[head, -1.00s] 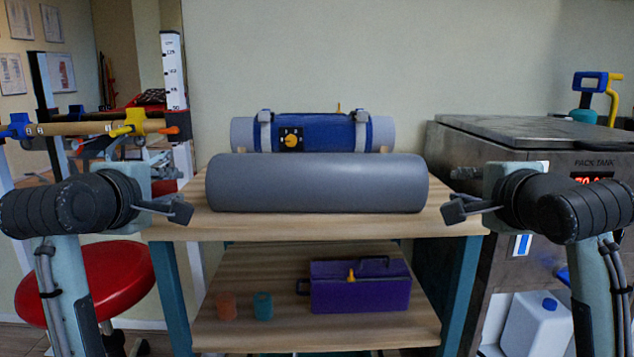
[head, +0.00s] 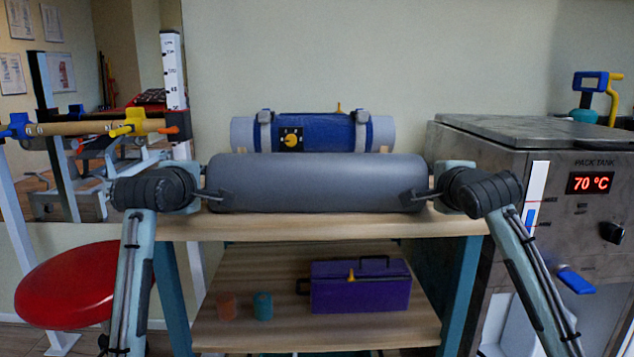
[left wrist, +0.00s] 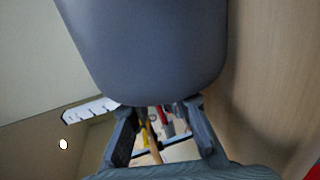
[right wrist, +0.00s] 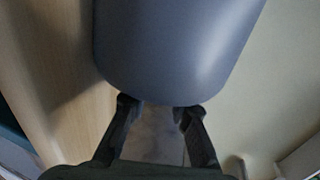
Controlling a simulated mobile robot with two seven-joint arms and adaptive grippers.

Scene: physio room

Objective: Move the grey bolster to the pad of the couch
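The grey bolster (head: 316,182) lies lengthwise across the wooden top of the trolley (head: 300,228). My left gripper (head: 222,194) is at its left end and my right gripper (head: 412,197) at its right end. The bolster end fills the upper part of the left wrist view (left wrist: 150,50) and of the right wrist view (right wrist: 170,50). In both wrist views the fingers stand apart with nothing between them, their tips at or very near the bolster end; I cannot tell if they touch. I cannot make out the couch pad in these frames.
A blue roll device with grey ends (head: 315,132) sits just behind the bolster. A pack tank (head: 540,180) stands close on the right, a red stool (head: 80,285) at left. The lower shelf (head: 275,330) holds a purple box (head: 360,290) and two small cups.

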